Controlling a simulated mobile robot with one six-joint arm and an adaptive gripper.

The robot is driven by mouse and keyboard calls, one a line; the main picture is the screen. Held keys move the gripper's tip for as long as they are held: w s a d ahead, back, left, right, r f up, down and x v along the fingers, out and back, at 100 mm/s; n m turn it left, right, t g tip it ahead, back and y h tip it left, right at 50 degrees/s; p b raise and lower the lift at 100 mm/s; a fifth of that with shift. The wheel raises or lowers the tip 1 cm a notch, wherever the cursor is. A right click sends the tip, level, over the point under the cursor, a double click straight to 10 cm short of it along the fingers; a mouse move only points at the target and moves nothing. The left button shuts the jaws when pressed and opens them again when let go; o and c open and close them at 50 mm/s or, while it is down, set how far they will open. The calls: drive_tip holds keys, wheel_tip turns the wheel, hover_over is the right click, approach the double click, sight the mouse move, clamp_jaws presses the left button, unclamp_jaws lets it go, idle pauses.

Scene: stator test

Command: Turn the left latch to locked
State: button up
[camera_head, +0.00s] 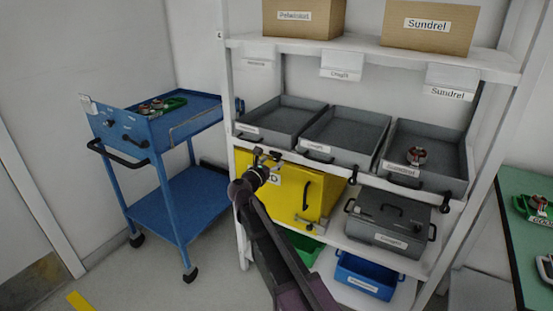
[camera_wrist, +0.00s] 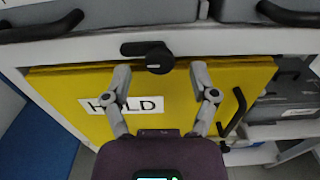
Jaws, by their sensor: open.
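The left latch (camera_wrist: 140,49) is a black lever with a round knob on the white shelf edge, directly above the yellow door. Its lever lies horizontal and points left from the knob in the wrist view. My gripper (camera_wrist: 160,70) is open and empty, its two fingertips just below and to either side of the knob. In the head view my gripper (camera_head: 262,160) is at the shelf edge and partly hides the latch area. The middle latch (camera_head: 354,174) and the right latch (camera_head: 446,201) hang vertically on the same edge.
The yellow door (camera_head: 285,185) with a HOLD label (camera_wrist: 140,105) and a black handle (camera_wrist: 232,112) lies behind my fingers. Grey bins (camera_head: 345,138) sit above the latches. A blue cart (camera_head: 180,185) stands at left, a green table (camera_head: 520,235) at right.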

sight(276, 158)
drive_tip(key=shift+x, duration=1.55)
clamp_jaws()
